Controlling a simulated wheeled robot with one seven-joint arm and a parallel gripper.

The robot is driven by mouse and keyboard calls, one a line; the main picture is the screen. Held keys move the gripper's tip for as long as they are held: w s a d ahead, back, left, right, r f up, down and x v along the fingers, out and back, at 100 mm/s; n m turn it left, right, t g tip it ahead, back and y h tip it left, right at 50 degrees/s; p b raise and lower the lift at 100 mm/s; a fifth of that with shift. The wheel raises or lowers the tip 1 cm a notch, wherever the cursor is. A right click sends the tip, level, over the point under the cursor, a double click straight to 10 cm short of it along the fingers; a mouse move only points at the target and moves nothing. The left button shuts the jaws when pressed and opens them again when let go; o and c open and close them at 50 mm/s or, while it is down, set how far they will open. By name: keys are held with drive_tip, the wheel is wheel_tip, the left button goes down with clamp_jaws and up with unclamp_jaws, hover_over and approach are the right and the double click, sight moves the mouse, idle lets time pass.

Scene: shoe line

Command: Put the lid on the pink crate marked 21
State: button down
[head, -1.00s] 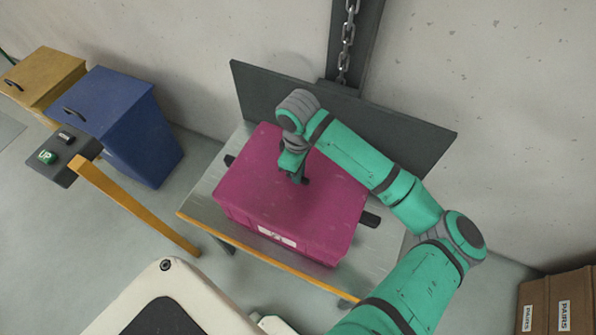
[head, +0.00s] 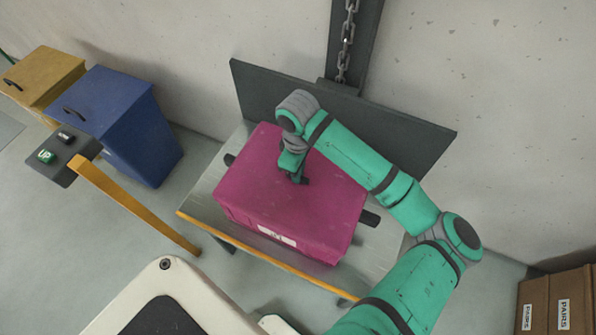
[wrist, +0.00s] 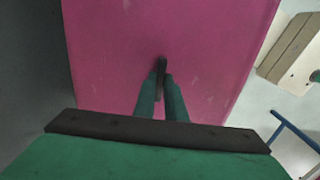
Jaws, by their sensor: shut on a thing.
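The pink crate (head: 283,240) stands on a grey metal table, with a white label on its front side; the number on it is too small to read. The pink lid (head: 258,186) lies over the top of the crate and covers its opening. In the wrist view the lid (wrist: 110,50) fills most of the picture, with a dark handle (wrist: 161,65) at its middle. My gripper (head: 298,180) is above the lid's middle and shut on that handle. It also shows in the wrist view (wrist: 161,82). Whether the lid is fully seated all round is hard to tell.
The table (head: 200,196) has a yellow front edge and a dark back panel (head: 400,130). A blue bin (head: 135,120) and a yellow bin (head: 45,75) stand left, near a button box (head: 65,155). Cardboard boxes (head: 565,290) stand at lower right.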

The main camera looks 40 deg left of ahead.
drive_tip(key=shift+f, duration=0.1)
idle(0.3)
drive_tip(key=c, duration=1.3)
unclamp_jaws()
drive_tip(key=shift+c, duration=0.2)
drive_tip(key=shift+r, duration=3.5)
